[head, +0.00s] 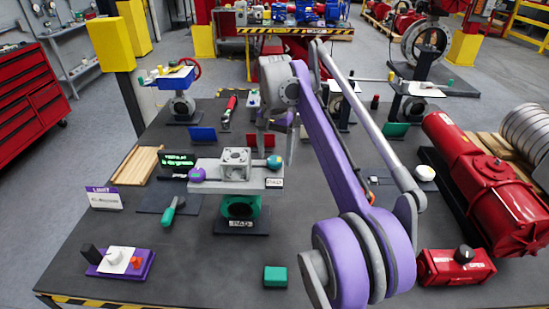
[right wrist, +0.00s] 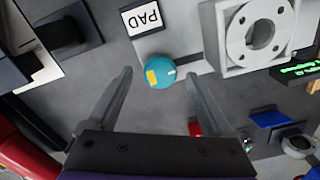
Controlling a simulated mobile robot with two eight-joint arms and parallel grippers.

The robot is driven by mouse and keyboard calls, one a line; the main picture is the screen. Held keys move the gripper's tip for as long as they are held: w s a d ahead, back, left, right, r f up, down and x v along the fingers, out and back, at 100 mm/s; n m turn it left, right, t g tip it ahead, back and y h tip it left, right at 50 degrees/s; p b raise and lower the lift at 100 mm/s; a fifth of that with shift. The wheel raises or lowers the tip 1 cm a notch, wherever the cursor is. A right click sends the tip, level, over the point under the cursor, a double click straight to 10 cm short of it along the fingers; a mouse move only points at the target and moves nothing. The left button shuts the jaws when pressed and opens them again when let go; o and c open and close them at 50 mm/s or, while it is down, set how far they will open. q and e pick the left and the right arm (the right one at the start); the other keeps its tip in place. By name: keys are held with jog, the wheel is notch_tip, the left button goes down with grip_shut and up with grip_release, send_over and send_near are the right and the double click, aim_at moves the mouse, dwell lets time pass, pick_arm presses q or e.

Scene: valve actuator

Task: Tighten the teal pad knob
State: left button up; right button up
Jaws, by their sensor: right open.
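The teal pad knob (head: 274,162) is a round knob at the right end of a grey plate (head: 215,186), beside a square metal flange block (head: 235,160). In the right wrist view the knob (right wrist: 158,73) shows a yellow patch and a white mark, next to a PAD label (right wrist: 143,18). My right gripper (head: 279,142) is open and empty, reaching the knob from behind. In the right wrist view its fingertips (right wrist: 160,77) appear on either side of the knob, but I cannot tell whether they reach its depth. My left gripper is not in view.
A purple knob (head: 197,174) sits at the plate's left end, near a display with green text (head: 178,160). A green valve body (head: 240,206) stands below the plate. A green-handled tool (head: 173,210) lies to the left. A red actuator (head: 485,185) lies at the right.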

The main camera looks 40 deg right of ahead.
jog(key=shift+f, duration=0.5)
grip_shut()
